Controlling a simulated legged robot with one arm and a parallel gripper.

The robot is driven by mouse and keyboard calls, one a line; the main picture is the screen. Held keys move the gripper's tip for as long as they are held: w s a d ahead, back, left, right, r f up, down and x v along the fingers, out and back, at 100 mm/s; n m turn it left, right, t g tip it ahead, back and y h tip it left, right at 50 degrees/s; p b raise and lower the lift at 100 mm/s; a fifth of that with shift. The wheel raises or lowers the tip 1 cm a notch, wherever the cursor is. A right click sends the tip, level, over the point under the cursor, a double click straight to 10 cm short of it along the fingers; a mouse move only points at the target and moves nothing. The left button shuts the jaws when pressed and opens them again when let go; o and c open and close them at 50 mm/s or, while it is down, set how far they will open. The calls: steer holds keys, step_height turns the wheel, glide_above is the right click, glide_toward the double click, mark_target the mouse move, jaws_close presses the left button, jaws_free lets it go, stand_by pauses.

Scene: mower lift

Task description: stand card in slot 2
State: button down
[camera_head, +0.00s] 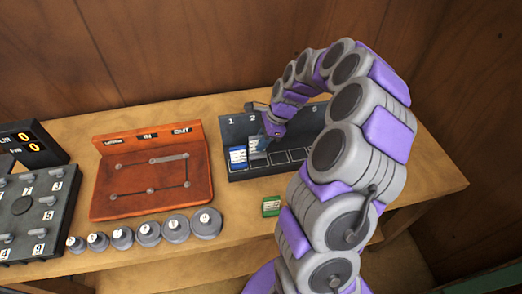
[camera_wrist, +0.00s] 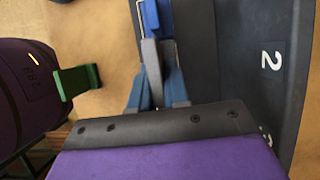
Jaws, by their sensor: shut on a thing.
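The dark card rack (camera_head: 233,131) stands on the table, with the numbers 1, 2 and 5 legible on its back wall. In the wrist view the rack (camera_wrist: 235,40) shows its number 2. My gripper (camera_head: 260,146) is at the rack below number 2, shut on a grey card (camera_head: 258,156). In the wrist view the blue fingers (camera_wrist: 158,95) close on this card (camera_wrist: 151,65), seen nearly edge-on. Whether its lower edge is inside slot 2 cannot be told. A blue-and-white card (camera_head: 238,158) stands in slot 1, just left of the held card.
A green card (camera_head: 270,206) lies on the table in front of the rack. Left are an orange panel (camera_head: 110,170), a row of grey weights (camera_head: 148,233) and a dark numbered board (camera_head: 25,205). The slots right of my gripper look empty where visible; my arm hides the rack's right end.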

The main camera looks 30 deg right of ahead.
steer(key=f, duration=0.2)
steer(key=d+f, duration=0.1)
steer(key=f, duration=0.1)
steer(key=shift+d+f+b, duration=0.1)
steer(key=shift+f+b, duration=0.1)
steer(key=shift+b, duration=0.2)
steer(key=shift+a+r, duration=0.1)
steer(key=shift+a, duration=0.4)
steer(key=c, duration=1.3)
jaws_free()
steer(key=shift+o, duration=1)
steer(key=shift+d, duration=0.4)
steer(key=shift+r, duration=0.55)
steer(key=p+v, duration=0.2)
steer(key=v, duration=0.8)
steer(key=s+a+r+n+g+h, duration=0.1)
steer(key=s+a+r+n, duration=0.4)
steer(key=a, duration=0.3)
steer(key=s+a+r+n+g, duration=0.1)
steer(key=s+a+r+n, duration=0.3)
steer(key=s+a+n, duration=0.25)
steer(key=s+a+n+g+h, duration=0.1)
steer(key=s+a+n+h, duration=0.2)
steer(key=s+n, duration=0.6)
steer(key=s+a+f, duration=0.1)
steer(key=s, duration=0.9)
steer(key=shift+s+n, duration=0.35)
steer(key=shift+s, duration=0.05)
